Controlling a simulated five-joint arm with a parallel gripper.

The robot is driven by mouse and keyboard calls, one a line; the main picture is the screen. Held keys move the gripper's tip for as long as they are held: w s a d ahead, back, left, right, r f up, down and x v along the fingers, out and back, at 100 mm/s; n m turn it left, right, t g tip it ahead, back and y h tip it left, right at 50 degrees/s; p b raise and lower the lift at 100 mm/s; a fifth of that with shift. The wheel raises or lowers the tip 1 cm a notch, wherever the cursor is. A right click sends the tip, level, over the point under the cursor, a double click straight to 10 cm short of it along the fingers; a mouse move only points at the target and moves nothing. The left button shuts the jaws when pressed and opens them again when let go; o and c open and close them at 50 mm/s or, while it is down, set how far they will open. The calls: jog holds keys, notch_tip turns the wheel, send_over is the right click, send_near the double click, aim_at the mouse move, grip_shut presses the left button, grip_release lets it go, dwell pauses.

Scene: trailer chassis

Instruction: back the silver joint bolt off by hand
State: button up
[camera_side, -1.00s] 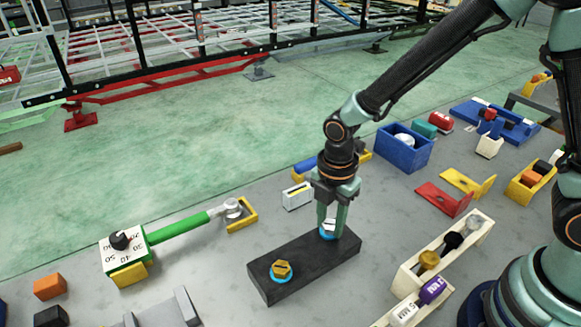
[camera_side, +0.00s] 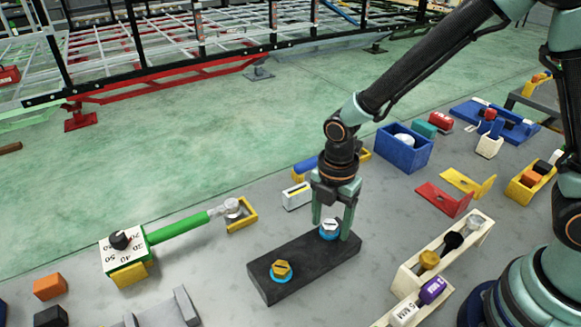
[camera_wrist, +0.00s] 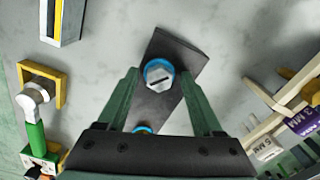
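The silver joint bolt (camera_side: 329,227) has a hex head with a dark line across it and a blue ring under it. It sits at the far end of a dark block (camera_side: 305,263). In the wrist view the bolt (camera_wrist: 158,76) lies between and just beyond my fingertips. My gripper (camera_side: 333,229) is open around the bolt, one finger on each side, with a gap visible on both sides. A gold bolt (camera_side: 281,269) with a blue ring stands at the block's near end. In the wrist view my gripper mostly hides that end.
A torque wrench with a green handle (camera_side: 177,228) lies left, its head by a yellow bracket (camera_side: 242,217). A cream rack (camera_side: 446,252) of sockets stands right of the block. A small white box (camera_side: 297,195) is close behind my gripper.

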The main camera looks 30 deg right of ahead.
aim_at(330, 224)
notch_tip(330, 224, up, 12)
dwell(0.6)
jog(key=shift+r, duration=0.1)
